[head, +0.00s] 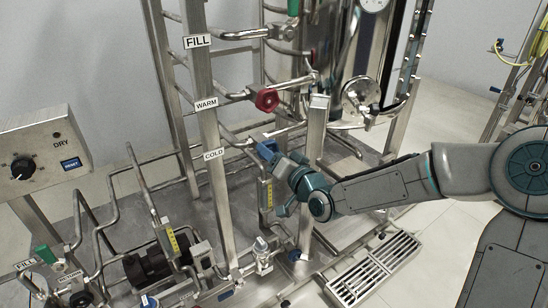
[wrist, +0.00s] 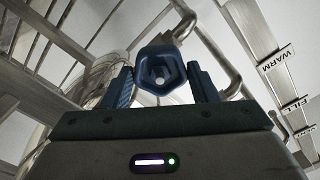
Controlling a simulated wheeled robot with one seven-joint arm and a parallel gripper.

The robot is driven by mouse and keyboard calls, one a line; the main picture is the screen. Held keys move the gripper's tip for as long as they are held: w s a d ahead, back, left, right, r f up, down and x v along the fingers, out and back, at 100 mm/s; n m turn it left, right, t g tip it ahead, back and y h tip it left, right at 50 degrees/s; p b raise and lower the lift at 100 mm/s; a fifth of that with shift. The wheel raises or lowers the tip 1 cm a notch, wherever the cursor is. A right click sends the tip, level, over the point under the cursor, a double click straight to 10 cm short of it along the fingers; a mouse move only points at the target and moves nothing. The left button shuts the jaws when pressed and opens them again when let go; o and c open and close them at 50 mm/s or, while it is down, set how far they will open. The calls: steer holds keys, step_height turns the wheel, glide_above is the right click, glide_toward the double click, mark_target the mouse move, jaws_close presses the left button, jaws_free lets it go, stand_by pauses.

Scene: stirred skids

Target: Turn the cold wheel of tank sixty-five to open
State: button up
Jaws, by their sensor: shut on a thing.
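The cold wheel (head: 266,149) is a small blue handwheel on the pipe beside the COLD label (head: 214,154). The gripper hides part of the wheel in the head view. The tank (head: 352,45) stands behind the frame; I see no number on it.
A red wheel (head: 266,100) sits just above, by the WARM label (head: 206,103). A steel post (head: 313,150) stands close behind my gripper. A floor grate (head: 375,270) lies below my arm.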

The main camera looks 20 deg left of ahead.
steer(key=n+b, duration=0.2)
steer(key=n, duration=0.3)
steer(key=shift+f, duration=0.1)
stand_by(0.4)
steer(key=o, duration=1)
steer(key=shift+s+a, duration=0.1)
steer(key=shift+c, duration=0.2)
steer(key=p+v, duration=0.1)
steer(key=v, duration=1.2)
steer(key=shift+s+d+p, duration=0.2)
steer(key=shift+d+p, duration=0.2)
